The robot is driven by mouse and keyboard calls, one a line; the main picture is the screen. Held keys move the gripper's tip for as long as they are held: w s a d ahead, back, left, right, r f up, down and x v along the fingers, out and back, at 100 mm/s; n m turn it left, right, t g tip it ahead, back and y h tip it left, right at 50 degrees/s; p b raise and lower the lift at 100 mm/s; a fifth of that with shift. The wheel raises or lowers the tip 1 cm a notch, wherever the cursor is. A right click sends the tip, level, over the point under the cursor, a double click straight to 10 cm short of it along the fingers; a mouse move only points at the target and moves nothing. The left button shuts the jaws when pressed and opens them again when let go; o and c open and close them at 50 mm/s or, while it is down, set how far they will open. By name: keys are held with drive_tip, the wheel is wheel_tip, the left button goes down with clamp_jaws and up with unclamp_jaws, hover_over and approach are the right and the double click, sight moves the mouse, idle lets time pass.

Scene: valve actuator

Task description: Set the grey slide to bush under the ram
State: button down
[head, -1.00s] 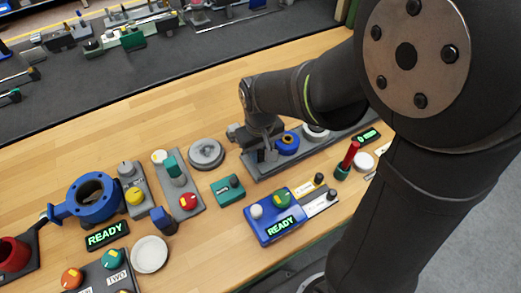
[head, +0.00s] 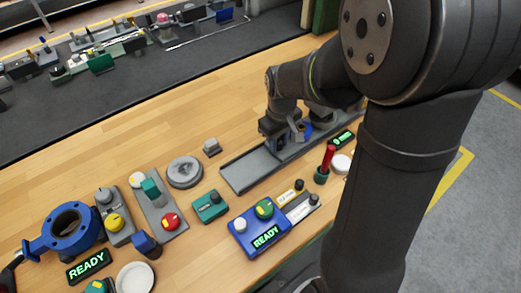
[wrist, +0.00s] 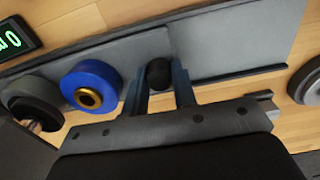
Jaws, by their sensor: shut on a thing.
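The grey slide (wrist: 120,54) lies in a long grey rail (head: 243,170). In the wrist view its black round knob (wrist: 159,73) is between the fingertips of my gripper (wrist: 160,88), which is shut on it. A blue ring with a brass-coloured centre (wrist: 91,86) sits left of the knob. It shows partly behind my gripper (head: 287,132) in the head view (head: 304,131). A dark grey round part (wrist: 31,98) is further left in the wrist view. I cannot tell which part is the ram; my arm hides the rail's far end in the head view.
A green-lit display (head: 342,139), a red upright handle (head: 327,160) and a white disc (head: 341,163) stand in front of the rail. A blue READY box (head: 260,232) is nearer. A grey round part (head: 184,172) and small grey block (head: 211,146) stand left of the rail.

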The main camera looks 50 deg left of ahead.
drive_tip(key=shift+w, duration=1.5)
drive_tip(key=c, duration=1.2)
unclamp_jaws()
drive_tip(key=shift+o, duration=0.2)
wheel_tip(320, 180, up, 18)
drive_tip(key=shift+f, duration=0.25)
